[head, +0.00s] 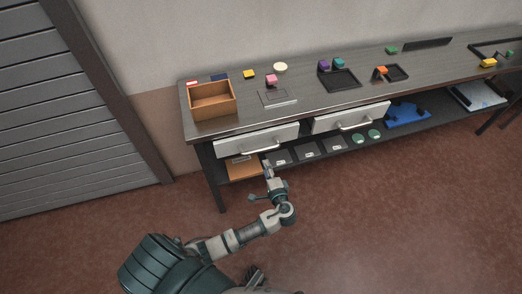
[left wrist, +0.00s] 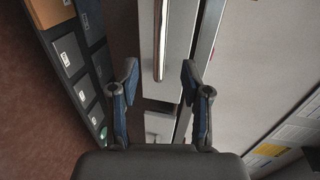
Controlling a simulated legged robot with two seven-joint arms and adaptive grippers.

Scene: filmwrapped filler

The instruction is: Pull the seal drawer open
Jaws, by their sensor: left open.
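The bench has two light grey drawers side by side, a left drawer (head: 236,142) and a right drawer (head: 330,122), each with a bar handle. Both look shut; I cannot read which is the seal drawer. My left gripper (head: 267,168) is just in front of and below the left drawer's handle (head: 262,149). In the left wrist view my left gripper (left wrist: 159,77) is open and empty, and the metal handle (left wrist: 160,40) lies between the lines of its two fingers. I cannot tell if they touch. A dark shape at the head view's bottom edge may be my right gripper.
A wooden box (head: 213,111) stands on the bench's left end. Small coloured blocks and dark trays (head: 340,80) lie along the top. The lower shelf holds an orange-brown box (head: 241,171), dark bins (head: 306,150) and a blue item (head: 405,114). The floor in front is clear.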

